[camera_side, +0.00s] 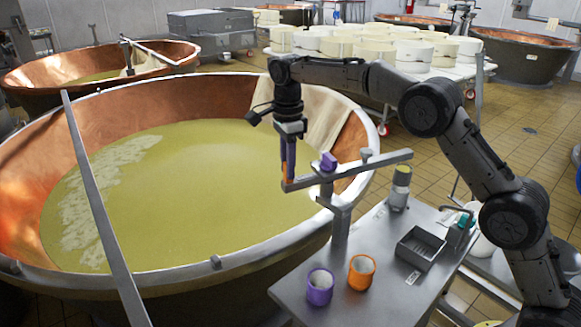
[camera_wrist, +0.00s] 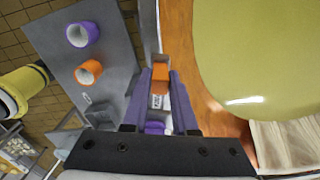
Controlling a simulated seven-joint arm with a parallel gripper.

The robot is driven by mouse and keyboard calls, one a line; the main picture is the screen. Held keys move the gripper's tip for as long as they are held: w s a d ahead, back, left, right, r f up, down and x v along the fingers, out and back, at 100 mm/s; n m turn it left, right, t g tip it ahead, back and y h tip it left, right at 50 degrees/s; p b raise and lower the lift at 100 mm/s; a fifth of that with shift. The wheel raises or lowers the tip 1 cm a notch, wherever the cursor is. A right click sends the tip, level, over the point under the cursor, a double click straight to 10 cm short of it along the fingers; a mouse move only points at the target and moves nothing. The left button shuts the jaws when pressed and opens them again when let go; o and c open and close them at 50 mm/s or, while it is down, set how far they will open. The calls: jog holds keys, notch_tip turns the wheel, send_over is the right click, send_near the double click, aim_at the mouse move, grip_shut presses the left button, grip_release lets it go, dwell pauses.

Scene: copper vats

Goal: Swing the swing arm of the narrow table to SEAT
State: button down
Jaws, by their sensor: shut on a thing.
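The swing arm (camera_side: 375,163) is a flat grey metal bar on an upright post (camera_side: 340,226) at the edge of the narrow grey table (camera_side: 385,303). Its left end reaches over the rim of the near copper vat and carries an orange piece (camera_side: 286,184). A purple block (camera_side: 328,162) sits further along the bar. My gripper (camera_side: 288,176) points down with purple fingers at the orange end. In the wrist view the fingers are shut on the orange piece (camera_wrist: 160,77), one on each side. A small label lies behind it; its lettering is too small to read.
A purple cup (camera_side: 320,287) and an orange cup (camera_side: 361,272) stand on the table, with a grey tray (camera_side: 420,249) and a yellow-topped container (camera_side: 400,187) behind. The near vat (camera_side: 110,117) holds yellowish liquid. A long metal bar (camera_side: 103,210) crosses its left side.

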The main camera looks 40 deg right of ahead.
jog(key=shift+w+d+r, duration=0.1)
jog(key=shift+w+r, duration=0.05)
jog(key=c, duration=0.9)
grip_release()
jog(key=shift+o, duration=1)
notch_tip(320, 180, up, 7)
jog(key=shift+f, duration=0.2)
jog(key=shift+r, duration=0.4)
